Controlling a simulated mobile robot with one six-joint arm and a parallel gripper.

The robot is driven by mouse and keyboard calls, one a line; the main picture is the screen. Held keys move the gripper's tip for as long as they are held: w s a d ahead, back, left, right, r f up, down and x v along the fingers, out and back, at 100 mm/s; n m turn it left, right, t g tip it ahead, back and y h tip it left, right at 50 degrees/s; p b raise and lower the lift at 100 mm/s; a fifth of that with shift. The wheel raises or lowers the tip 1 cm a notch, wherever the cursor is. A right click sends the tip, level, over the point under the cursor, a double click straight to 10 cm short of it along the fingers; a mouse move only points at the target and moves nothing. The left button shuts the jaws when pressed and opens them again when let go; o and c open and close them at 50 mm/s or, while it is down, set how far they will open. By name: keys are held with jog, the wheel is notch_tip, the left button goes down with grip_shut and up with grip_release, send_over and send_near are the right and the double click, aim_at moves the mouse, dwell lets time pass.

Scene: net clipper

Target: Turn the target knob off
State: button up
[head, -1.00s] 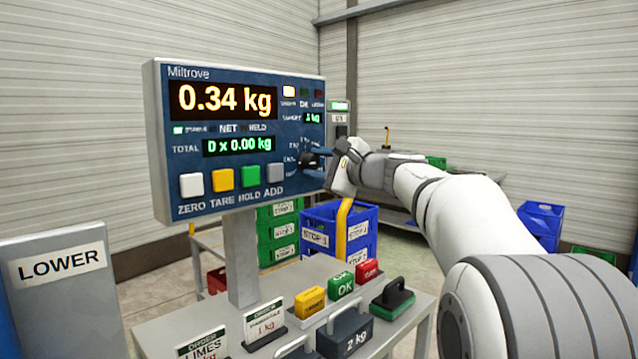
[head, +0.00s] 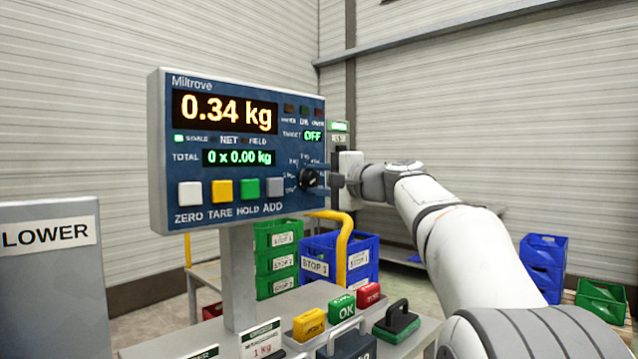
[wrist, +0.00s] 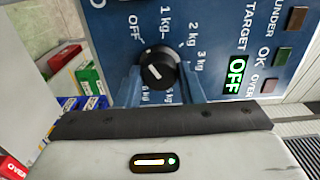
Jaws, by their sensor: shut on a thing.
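The target knob (wrist: 160,66) is a round black dial on the blue scale panel (head: 240,205), with a white mark and a printed ring of OFF and kg labels around it. In the wrist view, its mark points up and left, toward the printed OFF. The knob (head: 308,178) also shows at the panel's lower right in the head view. My gripper (wrist: 160,82) is shut on the knob, one blue finger on each side. The green TARGET display (head: 312,135) reads OFF. The main display (head: 225,111) reads 0.34 kg.
Square buttons (head: 220,190) line the panel's bottom edge. Below stand coloured blocks (head: 341,306), a black-handled green block (head: 396,322) and order cards. A yellow bent pipe (head: 343,250) and blue crates (head: 318,262) are behind. A grey LOWER box (head: 50,275) is at left.

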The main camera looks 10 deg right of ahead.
jog(key=shift+r, duration=0.3)
jog(key=o, duration=0.6)
jog(key=shift+c, duration=0.2)
jog(key=o, duration=0.4)
jog(key=shift+w+a+f, duration=0.1)
jog(key=shift+w+f, duration=0.05)
jog(key=shift+f, duration=0.05)
jog(key=shift+o, duration=0.2)
jog(key=v, duration=0.8)
